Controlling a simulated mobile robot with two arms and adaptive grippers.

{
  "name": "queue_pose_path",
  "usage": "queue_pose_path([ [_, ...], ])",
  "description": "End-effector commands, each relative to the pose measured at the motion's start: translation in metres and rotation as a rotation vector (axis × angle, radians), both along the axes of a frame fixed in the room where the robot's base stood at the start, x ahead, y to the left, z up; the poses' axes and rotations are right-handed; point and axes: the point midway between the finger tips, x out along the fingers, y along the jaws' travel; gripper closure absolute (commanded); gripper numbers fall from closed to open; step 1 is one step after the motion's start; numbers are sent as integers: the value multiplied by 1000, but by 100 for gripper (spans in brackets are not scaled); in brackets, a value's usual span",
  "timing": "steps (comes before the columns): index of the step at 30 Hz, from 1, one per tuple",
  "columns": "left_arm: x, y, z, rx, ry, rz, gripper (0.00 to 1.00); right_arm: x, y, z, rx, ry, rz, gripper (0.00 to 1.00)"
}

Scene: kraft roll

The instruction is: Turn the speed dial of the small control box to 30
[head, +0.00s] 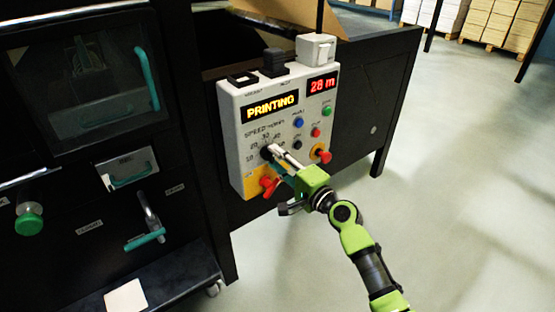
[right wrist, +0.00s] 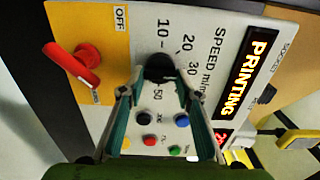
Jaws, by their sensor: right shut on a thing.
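The small control box (head: 237,122) is a light grey panel on the dark machine frame, with a lit PRINTING display (head: 270,107) and a red 28 m readout (head: 322,85). Its black speed dial (head: 267,151) sits among printed numbers; it also shows in the right wrist view (right wrist: 160,67), with 10, 20, 30 and 50 readable around it. My right gripper (head: 272,153) is shut on the dial, one finger on each side. The fingers partly cover the scale, and I cannot tell which number the dial points at. My left gripper is not in view.
A red rotary switch (right wrist: 88,62) on a yellow plate marked OFF sits close by the dial. A red knob (head: 323,155) and several coloured buttons are to its right. Machine handles (head: 146,78) stick out at left. Open floor (head: 470,170) lies to the right.

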Motion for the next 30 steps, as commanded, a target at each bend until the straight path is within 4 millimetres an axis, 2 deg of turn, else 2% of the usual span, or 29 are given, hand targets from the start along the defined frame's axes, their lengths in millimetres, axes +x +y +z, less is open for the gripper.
queue_pose_path([
  [9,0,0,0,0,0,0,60,1,-1,0,1,1,-3,90],
  [10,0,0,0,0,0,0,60,1,-1,0,1,1,-3,66],
  [12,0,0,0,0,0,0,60,0,-1,0,1,1,-2,52],
  [23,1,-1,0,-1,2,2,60,-1,-1,0,0,0,-1,52],
  [30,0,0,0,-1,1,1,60,-22,-17,-1,-2,1,-2,52],
])
